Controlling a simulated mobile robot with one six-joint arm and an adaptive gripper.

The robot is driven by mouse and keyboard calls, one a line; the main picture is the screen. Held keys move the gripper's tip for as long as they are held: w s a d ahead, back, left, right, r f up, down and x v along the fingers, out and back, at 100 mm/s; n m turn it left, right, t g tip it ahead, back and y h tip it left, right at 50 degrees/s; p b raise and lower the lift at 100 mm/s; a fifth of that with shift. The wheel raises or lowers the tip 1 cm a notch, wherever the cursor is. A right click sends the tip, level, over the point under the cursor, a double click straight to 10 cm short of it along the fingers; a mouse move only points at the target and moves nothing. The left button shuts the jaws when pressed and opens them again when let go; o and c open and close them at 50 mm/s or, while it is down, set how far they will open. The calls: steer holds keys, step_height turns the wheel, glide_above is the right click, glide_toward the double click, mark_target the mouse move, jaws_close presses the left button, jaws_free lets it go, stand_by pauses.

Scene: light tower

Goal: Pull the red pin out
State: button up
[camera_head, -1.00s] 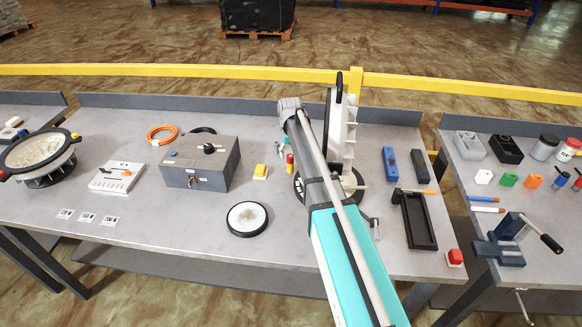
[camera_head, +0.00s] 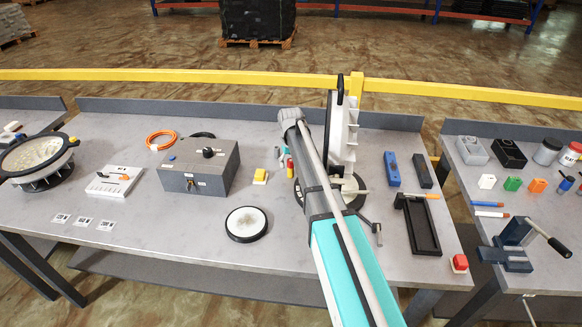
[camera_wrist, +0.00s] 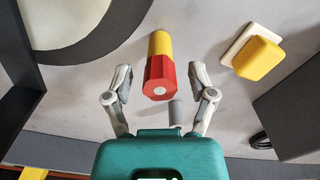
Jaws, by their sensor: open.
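The red pin (camera_wrist: 159,80) shows in the wrist view as a faceted red head with a pale round spot on its end face. A yellow cylinder (camera_wrist: 160,43) is directly behind the head, in line with it. My gripper (camera_wrist: 159,76) is open, with one finger on each side of the red head and a gap on both sides. In the head view the red pin (camera_head: 290,167) is a small red and yellow piece just left of my arm. My arm hides most of the gripper there.
A yellow block on a white plate (camera_head: 260,176) lies left of the pin. A grey box (camera_head: 187,182) stands further left. A white finned round unit (camera_head: 345,130) stands upright right of my arm. A white disc with a dark rim (camera_head: 246,224) lies in front.

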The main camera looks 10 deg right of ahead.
stand_by(0.8)
jaws_close()
